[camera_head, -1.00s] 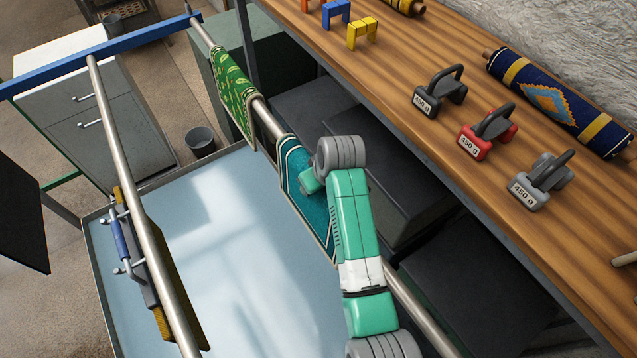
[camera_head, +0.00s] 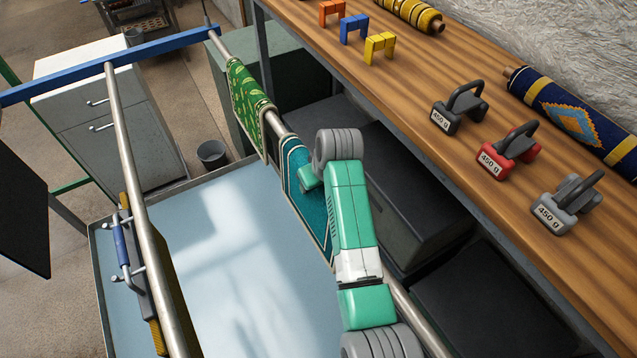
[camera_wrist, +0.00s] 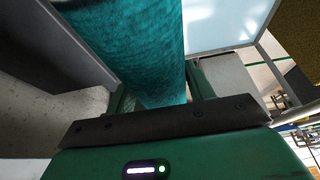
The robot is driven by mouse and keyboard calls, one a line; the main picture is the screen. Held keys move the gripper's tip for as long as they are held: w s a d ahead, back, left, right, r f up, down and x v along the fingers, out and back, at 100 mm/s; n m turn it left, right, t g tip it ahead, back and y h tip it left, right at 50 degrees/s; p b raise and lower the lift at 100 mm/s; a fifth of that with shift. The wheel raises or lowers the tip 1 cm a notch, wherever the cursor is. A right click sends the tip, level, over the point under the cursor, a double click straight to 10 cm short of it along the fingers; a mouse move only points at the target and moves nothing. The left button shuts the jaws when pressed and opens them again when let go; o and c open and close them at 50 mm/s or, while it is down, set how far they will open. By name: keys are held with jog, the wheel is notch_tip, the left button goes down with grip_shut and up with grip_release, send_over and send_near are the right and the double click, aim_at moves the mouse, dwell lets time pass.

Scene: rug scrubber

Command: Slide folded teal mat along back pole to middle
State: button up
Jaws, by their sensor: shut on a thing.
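The folded teal mat (camera_head: 310,218), with pale border stripes, hangs over the back pole (camera_head: 277,124). It is just on the near side of a green patterned mat (camera_head: 246,98), with a short piece of bare pole between them. My arm covers part of the teal mat and hides my fingertips in the head view. In the wrist view, my gripper (camera_wrist: 160,95) is shut on the teal mat (camera_wrist: 140,45), which runs between the two fingers.
A front pole (camera_head: 140,195) carries a blue-handled scrubber (camera_head: 124,245) beside it. A pale blue basin (camera_head: 240,260) lies below both poles. A blue crossbar (camera_head: 100,68) joins their far ends. A wooden shelf (camera_head: 400,95) with several weights stands right of the back pole.

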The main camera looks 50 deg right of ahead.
jog(key=shift+w+f+b, duration=0.2)
jog(key=shift+b, duration=0.1)
jog(key=w+b, duration=0.2)
jog(key=w+d+b, duration=0.1)
jog(key=b, duration=0.1)
jog(key=shift+w+d, duration=0.1)
jog(key=shift+w, duration=0.3)
jog(key=o, duration=1.4)
jog(key=shift+w+r, duration=0.1)
jog(key=shift+r, duration=0.05)
jog(key=shift+v, duration=3.9)
